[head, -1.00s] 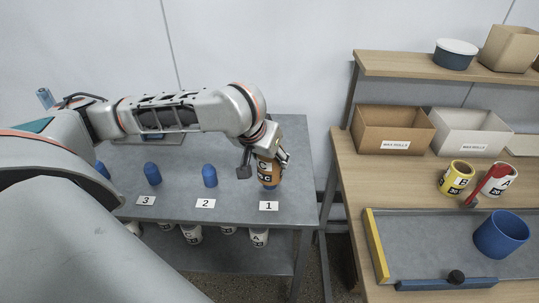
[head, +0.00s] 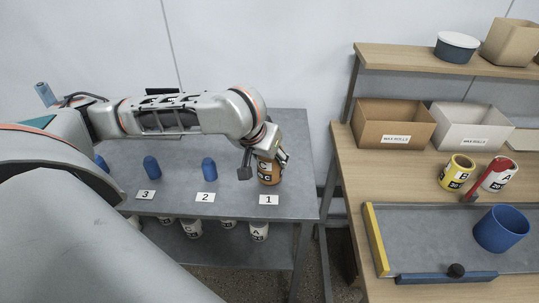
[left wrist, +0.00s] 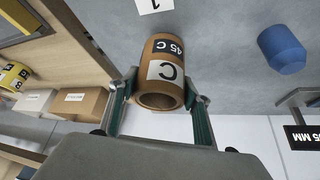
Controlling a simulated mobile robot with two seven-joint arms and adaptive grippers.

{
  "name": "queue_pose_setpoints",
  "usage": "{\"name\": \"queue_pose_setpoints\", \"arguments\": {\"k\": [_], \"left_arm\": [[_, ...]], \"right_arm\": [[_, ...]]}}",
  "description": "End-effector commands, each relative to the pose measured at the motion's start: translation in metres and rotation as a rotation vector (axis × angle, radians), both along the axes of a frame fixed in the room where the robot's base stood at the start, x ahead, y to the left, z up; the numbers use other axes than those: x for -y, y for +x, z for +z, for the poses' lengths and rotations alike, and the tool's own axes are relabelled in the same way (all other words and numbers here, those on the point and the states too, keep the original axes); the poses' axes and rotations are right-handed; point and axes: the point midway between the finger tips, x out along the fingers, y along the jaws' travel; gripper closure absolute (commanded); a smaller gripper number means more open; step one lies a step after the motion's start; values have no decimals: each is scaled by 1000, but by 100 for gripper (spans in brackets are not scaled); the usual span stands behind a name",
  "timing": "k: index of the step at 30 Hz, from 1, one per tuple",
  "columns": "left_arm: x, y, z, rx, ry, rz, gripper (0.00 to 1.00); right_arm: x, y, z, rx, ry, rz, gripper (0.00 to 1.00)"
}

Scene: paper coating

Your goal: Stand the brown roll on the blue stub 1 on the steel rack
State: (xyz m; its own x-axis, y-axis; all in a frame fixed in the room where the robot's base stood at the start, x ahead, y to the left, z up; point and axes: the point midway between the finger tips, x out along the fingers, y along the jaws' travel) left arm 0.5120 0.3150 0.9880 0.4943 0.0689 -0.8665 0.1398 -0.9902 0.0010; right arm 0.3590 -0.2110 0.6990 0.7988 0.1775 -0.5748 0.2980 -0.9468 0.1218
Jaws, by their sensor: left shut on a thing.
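The brown roll (head: 268,174), marked C, stands upright behind the label 1 on the steel rack (head: 180,205). Its lower edge appears at the rack top. My left gripper (head: 270,160) is shut on it. In the left wrist view the fingers (left wrist: 165,92) hold the brown roll (left wrist: 163,58) from both sides, its open upper end facing the camera. Blue stub 1 does not show; the roll covers its place. Blue stub 2 (head: 209,169) stands bare to the left and also shows in the left wrist view (left wrist: 282,49). My right gripper is out of view.
Another bare stub (head: 151,167) stands behind label 3. White rolls (head: 259,231) sit on the lower shelf.

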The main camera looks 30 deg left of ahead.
Motion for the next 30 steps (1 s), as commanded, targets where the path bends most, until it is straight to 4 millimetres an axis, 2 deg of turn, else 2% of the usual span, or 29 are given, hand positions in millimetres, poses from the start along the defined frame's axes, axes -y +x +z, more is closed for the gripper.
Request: {"name": "queue_pose_setpoints", "arguments": {"k": [15,16,18,30], "left_arm": [[0,0,-12,0,0,-1,77],[0,0,-12,0,0,-1,50],[0,0,-12,1,1,-1,33],[0,-1,-9,1,1,-1,33]], "right_arm": [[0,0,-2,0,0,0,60],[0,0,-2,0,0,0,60],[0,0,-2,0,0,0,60],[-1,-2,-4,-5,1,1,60]]}}
